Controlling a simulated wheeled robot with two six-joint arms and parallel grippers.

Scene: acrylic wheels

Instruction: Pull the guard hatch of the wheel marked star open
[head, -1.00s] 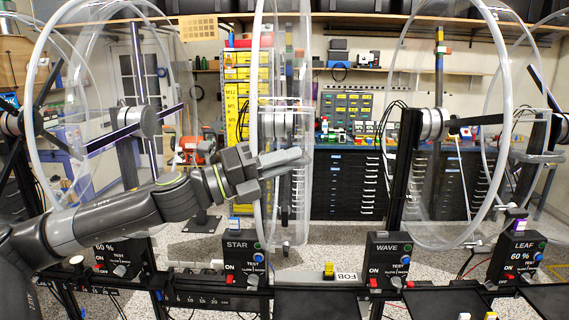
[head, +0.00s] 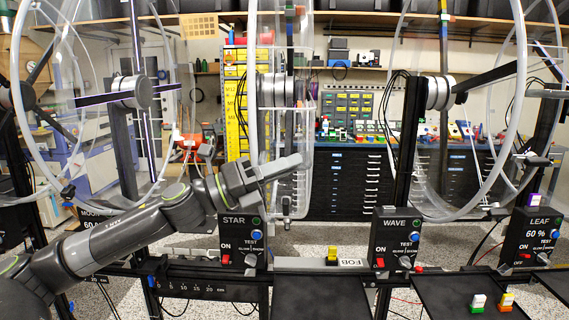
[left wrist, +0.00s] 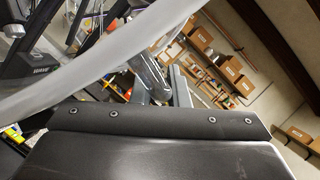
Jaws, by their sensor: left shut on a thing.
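The star wheel (head: 252,90) stands nearly edge-on in the middle of the head view, above the black STAR box (head: 241,240). A clear guard panel (head: 298,205), its guard hatch as far as I can tell, hangs at its right side. My left gripper (head: 285,168) reaches across the wheel's rim and is shut on part of the hatch; its fingers hide the held part. In the left wrist view my gripper's fingers (left wrist: 180,85) show beyond its dark body, and a pale rim band crosses the upper left. My right gripper is out of view.
The wave wheel (head: 519,90) stands to the right over the WAVE box (head: 396,238). The LEAF box (head: 537,236) is at far right, another wheel (head: 20,90) at left. A yellow block (head: 331,255) sits by the FOB label. Dark trays line the front.

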